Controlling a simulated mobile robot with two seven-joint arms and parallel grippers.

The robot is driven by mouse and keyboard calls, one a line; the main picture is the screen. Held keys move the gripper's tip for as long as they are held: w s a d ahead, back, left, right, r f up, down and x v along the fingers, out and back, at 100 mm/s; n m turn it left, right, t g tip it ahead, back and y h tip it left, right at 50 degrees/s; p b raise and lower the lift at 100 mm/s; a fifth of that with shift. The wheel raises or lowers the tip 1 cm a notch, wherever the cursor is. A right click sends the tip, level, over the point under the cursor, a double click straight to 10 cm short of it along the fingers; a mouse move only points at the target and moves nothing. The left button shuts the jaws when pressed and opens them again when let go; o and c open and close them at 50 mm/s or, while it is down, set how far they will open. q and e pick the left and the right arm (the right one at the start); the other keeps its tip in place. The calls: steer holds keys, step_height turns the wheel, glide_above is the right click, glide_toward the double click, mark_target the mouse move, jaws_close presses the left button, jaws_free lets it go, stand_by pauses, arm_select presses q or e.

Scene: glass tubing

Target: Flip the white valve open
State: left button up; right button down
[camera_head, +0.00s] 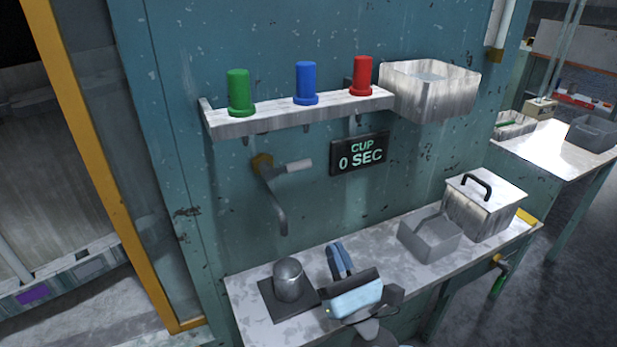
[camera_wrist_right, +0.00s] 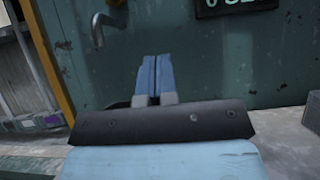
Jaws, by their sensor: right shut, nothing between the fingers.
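The white valve handle (camera_head: 299,166) sticks out to the right from a brass fitting (camera_head: 262,162) on the teal wall, above a curved grey spout (camera_head: 277,207). The spout's lower end also shows in the right wrist view (camera_wrist_right: 98,30); the white handle does not show there. My right gripper (camera_head: 338,249) is below and to the right of the valve, apart from it, above the counter. Its blue fingers, also in the right wrist view (camera_wrist_right: 155,62), are shut together with nothing between them. My left gripper is not in view.
A grey metal cup (camera_head: 289,279) stands on a dark pad (camera_head: 266,290) left of my right gripper. A shelf (camera_head: 285,115) with green, blue and red bottles overhangs the valve. A display (camera_head: 359,154) reads "CUP 0 SEC". A grey container (camera_head: 432,240) and lidded box (camera_head: 474,216) stand right.

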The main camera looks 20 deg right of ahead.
mark_target(288, 166)
arm_select(q)
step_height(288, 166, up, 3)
steer(key=p, duration=0.4)
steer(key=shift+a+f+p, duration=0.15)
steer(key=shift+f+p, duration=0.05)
steer(key=shift+p, duration=0.15)
arm_select(e)
steer(key=s+r+x, duration=0.1)
steer(key=r+x, duration=0.1)
steer(key=x, duration=1)
steer(key=shift+r, duration=0.45)
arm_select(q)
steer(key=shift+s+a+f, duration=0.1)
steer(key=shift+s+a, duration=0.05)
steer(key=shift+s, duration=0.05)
